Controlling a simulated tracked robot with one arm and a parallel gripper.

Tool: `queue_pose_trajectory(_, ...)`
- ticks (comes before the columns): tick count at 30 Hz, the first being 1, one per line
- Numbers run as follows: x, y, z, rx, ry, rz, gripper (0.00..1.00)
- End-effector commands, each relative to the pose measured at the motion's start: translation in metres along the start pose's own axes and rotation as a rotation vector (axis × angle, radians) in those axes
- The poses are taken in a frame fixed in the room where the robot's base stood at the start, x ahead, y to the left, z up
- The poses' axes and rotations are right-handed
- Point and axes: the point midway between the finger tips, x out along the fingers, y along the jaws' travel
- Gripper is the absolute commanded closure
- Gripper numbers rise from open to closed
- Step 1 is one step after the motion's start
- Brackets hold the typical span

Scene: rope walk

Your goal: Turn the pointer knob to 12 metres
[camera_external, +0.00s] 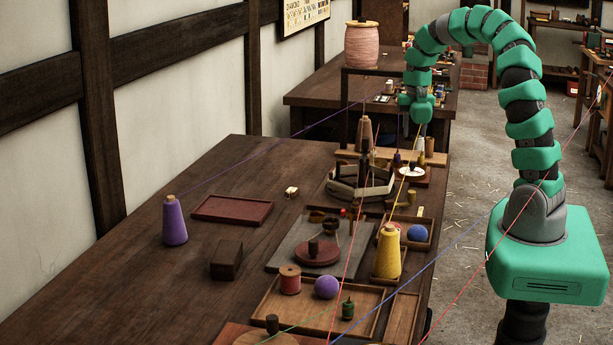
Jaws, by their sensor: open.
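The dial's marks and the direction of the pointer are too small to read. My gripper (420,130) hangs from the green arm, pointing down, above and behind the dial as seen here. It is open and appears apart from the knob. Its fingertips are small and hard to separate from the items behind them.
A dark wheel-like winder (361,186) with a spool stands left of the dial. A yellow cone (389,252), a purple cone (175,222) and trays with balls and spools stand nearer. Coloured threads cross above the table. The table's left part is mostly clear.

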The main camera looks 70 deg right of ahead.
Motion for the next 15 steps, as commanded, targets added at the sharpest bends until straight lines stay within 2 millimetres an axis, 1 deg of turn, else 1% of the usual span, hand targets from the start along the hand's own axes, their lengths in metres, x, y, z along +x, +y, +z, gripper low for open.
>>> queue_pose_trajectory(1,0.011,-0.001,0.0,0.0,0.002,-0.001,0.6)
queue_pose_trajectory(9,0.06,0.0,-0.001,0.001,0.003,-0.001,0.6)
queue_pose_trajectory(12,0.075,-0.001,-0.001,0.002,0.002,0.0,0.6)
queue_pose_trajectory(15,0.086,0.0,0.0,0.001,-0.001,0.001,0.6)
